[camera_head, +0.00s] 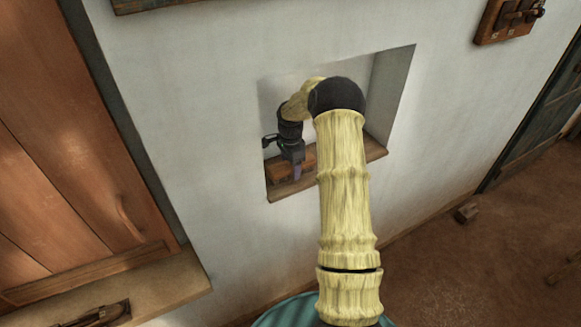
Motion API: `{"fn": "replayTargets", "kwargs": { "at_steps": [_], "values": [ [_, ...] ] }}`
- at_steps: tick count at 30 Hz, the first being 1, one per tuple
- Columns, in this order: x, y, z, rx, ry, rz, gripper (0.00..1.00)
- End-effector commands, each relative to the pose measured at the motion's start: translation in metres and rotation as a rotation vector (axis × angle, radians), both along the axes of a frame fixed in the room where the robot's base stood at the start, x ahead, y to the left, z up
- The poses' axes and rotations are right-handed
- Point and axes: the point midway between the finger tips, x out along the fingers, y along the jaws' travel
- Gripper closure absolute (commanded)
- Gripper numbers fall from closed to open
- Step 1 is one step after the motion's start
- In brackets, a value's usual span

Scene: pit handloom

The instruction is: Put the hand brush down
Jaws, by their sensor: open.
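My arm reaches into a recessed niche (388,90) in the white wall, with its wooden sill (290,190) at the bottom. My gripper (296,170) points down inside the niche, low over the sill. Its jaws are open. A reddish-brown wooden piece, which looks like the hand brush (277,173), lies on the sill right at my gripper's fingers. The gripper and the arm hide part of it, and its bristles cannot be made out. I cannot tell whether the fingers touch it.
A wooden rack (508,18) hangs at the upper right. A small block (466,213) lies on the brown floor.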

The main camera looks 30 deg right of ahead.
Motion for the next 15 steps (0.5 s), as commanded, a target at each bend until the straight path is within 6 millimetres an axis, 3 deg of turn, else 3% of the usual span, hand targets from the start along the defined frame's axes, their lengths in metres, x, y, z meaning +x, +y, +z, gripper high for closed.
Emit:
{"fn": "replayTargets", "kwargs": {
  "at_steps": [9,15],
  "values": [
    [0.001,0.0,0.048,-0.003,-0.005,0.001,0.35],
    [0.0,0.0,0.067,-0.001,-0.001,0.0,0.35]
  ]
}}
